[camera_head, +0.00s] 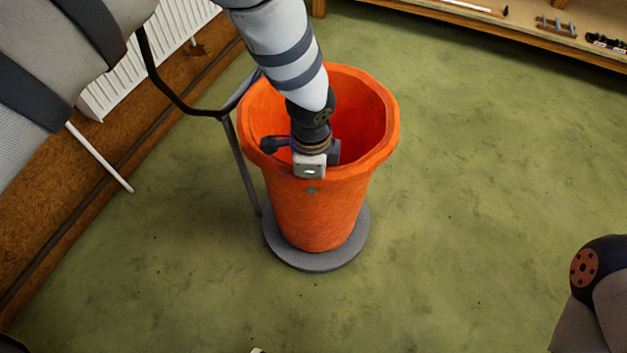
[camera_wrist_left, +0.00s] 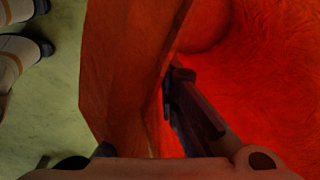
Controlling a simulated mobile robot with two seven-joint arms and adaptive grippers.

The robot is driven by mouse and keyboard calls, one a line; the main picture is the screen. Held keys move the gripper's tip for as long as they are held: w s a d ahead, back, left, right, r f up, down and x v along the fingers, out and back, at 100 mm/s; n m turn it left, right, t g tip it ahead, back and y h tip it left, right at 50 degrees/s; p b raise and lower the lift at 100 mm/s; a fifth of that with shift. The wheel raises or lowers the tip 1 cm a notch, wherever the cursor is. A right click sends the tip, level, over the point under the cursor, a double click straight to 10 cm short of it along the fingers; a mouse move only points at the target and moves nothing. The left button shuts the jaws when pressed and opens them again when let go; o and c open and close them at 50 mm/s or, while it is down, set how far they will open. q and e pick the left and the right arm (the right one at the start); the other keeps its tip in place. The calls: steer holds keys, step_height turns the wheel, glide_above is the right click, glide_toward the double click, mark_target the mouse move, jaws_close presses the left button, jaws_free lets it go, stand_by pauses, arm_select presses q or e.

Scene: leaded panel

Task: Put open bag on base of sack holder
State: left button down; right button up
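The open orange bag (camera_head: 318,215) stands upright with its mouth up. Its bottom appears to rest on the round grey base of the sack holder (camera_head: 318,263). The holder's thin grey post (camera_head: 243,170) rises at the left of the bag. My left gripper (camera_head: 311,180) is at the near rim of the bag, reaching down from above. In the left wrist view, a dark finger (camera_wrist_left: 190,108) lies inside the red interior against the bag wall (camera_wrist_left: 125,65). The other finger is mostly hidden behind that wall; the gripper looks shut on the rim. My right gripper is not in view.
A white radiator (camera_head: 145,65) and a brown wall panel stand at the left. A wooden shelf (camera_head: 540,35) with small tools is at the upper right. The green floor (camera_head: 470,190) is clear right of the bag. My right arm shows at the lower right.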

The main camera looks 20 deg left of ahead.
arm_select(q)
steer(key=shift+f, duration=0.5)
steer(key=c, duration=1.8)
jaws_free()
